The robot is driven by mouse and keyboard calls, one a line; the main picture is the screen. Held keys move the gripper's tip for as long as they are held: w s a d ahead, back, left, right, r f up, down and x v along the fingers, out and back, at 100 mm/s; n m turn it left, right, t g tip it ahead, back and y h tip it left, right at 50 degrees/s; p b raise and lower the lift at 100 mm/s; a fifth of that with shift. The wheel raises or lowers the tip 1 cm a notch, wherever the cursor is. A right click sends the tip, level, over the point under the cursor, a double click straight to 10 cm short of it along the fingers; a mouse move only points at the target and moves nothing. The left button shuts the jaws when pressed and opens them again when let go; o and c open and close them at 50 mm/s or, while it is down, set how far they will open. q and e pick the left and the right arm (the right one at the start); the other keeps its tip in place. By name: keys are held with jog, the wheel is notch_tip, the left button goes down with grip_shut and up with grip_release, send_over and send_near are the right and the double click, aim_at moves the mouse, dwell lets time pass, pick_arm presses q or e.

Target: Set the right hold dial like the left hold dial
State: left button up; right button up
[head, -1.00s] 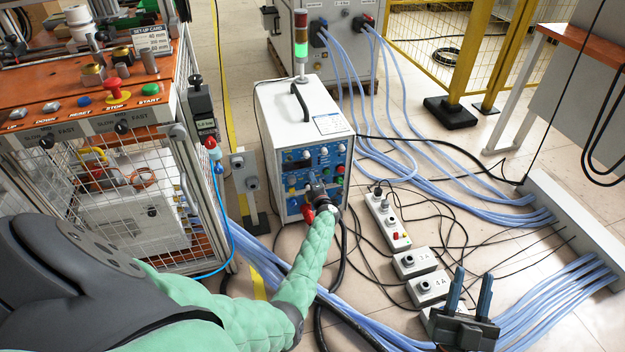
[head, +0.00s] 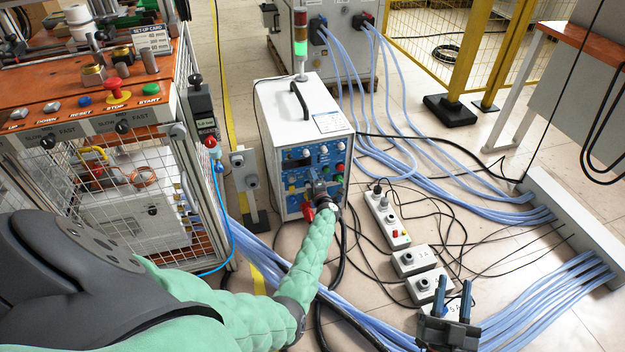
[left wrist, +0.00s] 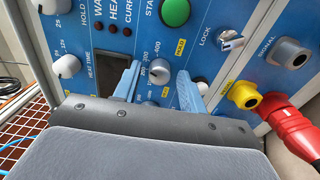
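My left gripper (head: 314,181) is at the front panel of the white heater cabinet (head: 305,108). In the left wrist view the left gripper (left wrist: 160,85) has its fingers apart, one on each side of a grey dial (left wrist: 159,72) with a printed scale including 200 and 400. Contact with it cannot be told. A yellow label sits beside this dial. Two more dials, a lower one (left wrist: 65,67) and an upper one (left wrist: 52,6), are at the left, near printed HOLD and HEAT TIME words. Exact pointer settings are unclear. My right gripper (head: 450,310) is open and empty at lower right.
The panel also has a green button (left wrist: 175,11), a LOCK switch (left wrist: 230,40), and yellow (left wrist: 244,95) and red (left wrist: 295,125) connectors. Grey boxes (head: 415,260) and blue hoses (head: 440,180) cover the floor at right. A caged bench (head: 130,190) stands left.

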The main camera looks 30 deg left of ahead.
pick_arm(q)
jog(key=shift+s, duration=0.1)
jog(key=p+v, duration=0.1)
jog(key=v, duration=0.6)
jog(key=shift+s+d, duration=0.2)
jog(key=shift+d, duration=0.05)
pick_arm(e)
notch_tip(320, 180, down, 13)
jog(key=g+h, duration=0.1)
jog(key=g, duration=0.3)
jog(key=shift+a+r+g, duration=0.15)
jog(key=shift+a+g, duration=0.15)
jog(key=shift+a, duration=0.1)
